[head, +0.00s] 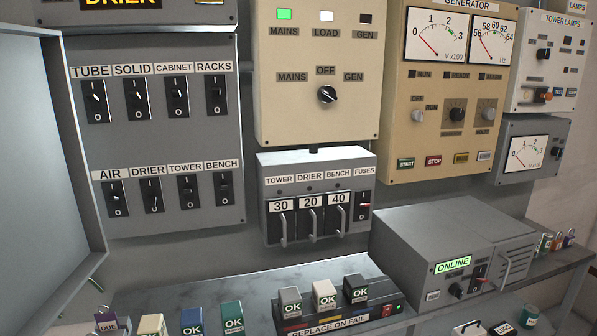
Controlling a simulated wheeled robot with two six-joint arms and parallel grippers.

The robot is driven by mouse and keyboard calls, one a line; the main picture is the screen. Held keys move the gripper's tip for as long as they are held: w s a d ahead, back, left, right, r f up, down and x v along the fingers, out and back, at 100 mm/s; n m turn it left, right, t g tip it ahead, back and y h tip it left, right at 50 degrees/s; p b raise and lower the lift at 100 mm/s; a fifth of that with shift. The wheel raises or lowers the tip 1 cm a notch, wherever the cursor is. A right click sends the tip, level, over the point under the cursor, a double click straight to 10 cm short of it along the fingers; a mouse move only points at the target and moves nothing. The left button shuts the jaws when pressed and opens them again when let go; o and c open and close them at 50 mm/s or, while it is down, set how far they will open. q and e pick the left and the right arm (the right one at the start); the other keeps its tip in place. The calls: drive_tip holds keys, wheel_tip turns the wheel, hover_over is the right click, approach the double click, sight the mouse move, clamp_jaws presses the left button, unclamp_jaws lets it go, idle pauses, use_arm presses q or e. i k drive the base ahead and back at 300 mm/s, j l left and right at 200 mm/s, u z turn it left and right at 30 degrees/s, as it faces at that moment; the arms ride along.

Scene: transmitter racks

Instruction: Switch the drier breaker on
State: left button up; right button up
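The drier breaker (151,197) is a black switch under a white DRIER label, second from the left in the lower row of the grey breaker panel (174,137). A small O shows at its lower end. Its lever is too small for me to tell its position surely. The air breaker (115,199) is to its left and the tower breaker (188,191) to its right. A separate drier fuse (310,217), marked 20, is in the fuse box further right. Neither of my grippers shows in the head view.
An open grey cabinet door (40,150) stands left of the panel. Below is a bench (240,289) with several OK-marked blocks and a grey ONLINE unit (455,245). A beige mains panel (316,70) hangs to the right. The space before the breakers looks clear.

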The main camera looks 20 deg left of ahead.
sight(152, 200)
drive_tip(key=u, duration=1.2)
